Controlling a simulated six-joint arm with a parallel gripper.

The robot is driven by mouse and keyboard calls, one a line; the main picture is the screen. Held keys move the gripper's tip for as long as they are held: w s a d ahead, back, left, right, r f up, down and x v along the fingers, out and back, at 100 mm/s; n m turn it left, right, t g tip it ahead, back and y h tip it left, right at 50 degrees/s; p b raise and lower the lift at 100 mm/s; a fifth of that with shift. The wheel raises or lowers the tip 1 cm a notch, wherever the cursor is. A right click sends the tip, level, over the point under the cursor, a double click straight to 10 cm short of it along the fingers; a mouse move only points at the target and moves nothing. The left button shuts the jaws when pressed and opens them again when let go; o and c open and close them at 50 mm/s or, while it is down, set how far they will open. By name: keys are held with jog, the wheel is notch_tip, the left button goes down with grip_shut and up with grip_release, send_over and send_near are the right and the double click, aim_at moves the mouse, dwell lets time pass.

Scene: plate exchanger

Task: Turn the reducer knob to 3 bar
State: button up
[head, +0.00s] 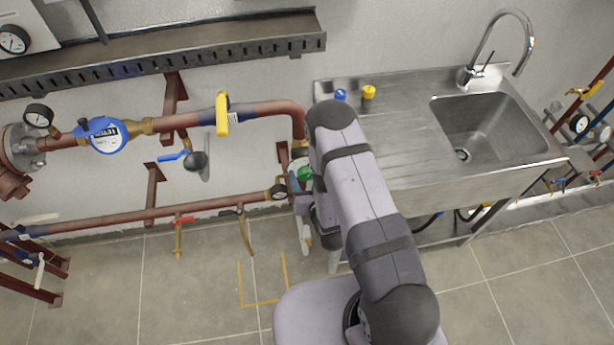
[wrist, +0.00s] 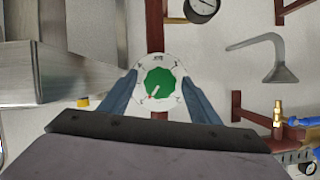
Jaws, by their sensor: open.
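The green reducer knob (wrist: 159,83) sits in the middle of the wrist view, on a round white dial (wrist: 143,96) with dark marks too small to read. A pale pointer line on the knob slants to the lower left, with a small red mark near its end. My gripper (wrist: 160,78) is open, its two blue-grey fingers on the left and right of the knob and dial. I cannot tell whether they touch. In the head view the green knob (head: 305,173) shows just left of my arm, which hides part of it and most of my gripper.
A pressure gauge (wrist: 203,8) is above right of the knob; it also shows on the lower pipe in the head view (head: 279,192). A grey lever-like fitting (wrist: 270,62) is at the right. The steel sink (head: 490,125) stands right of my arm. Red-brown pipes (head: 120,212) run left.

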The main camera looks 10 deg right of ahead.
jog(key=c, duration=1.1)
jog(key=shift+f+m+b, duration=0.15)
jog(key=shift+m+b, duration=0.15)
jog(key=shift+b, duration=0.05)
jog(key=shift+y, duration=0.3)
jog(key=o, duration=1.1)
